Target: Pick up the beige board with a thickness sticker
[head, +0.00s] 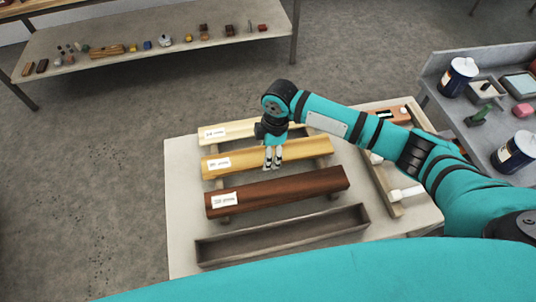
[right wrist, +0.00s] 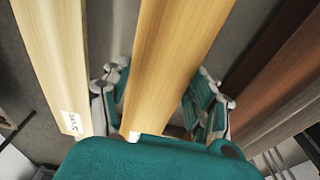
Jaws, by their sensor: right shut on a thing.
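Three boards lie side by side on the table, each with a white sticker at its left end. The palest, beige board (head: 243,127) is at the back; it shows at the left of the right wrist view (right wrist: 58,55). The honey-yellow board (head: 305,150) is in the middle and the dark red-brown board (head: 290,187) in front. My right gripper (head: 273,163) is shut on the honey-yellow board, with its fingers on both sides of it in the right wrist view (right wrist: 172,55). The sticker prints are too small to read. My left gripper is not in view.
An empty long grey-brown trough (head: 285,238) lies at the table's front. A wooden bar and a white-headed tool (head: 405,193) lie on the table's right. A grey bench (head: 440,75) with tins stands at the right. A shelf (head: 150,58) with small items is at the back.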

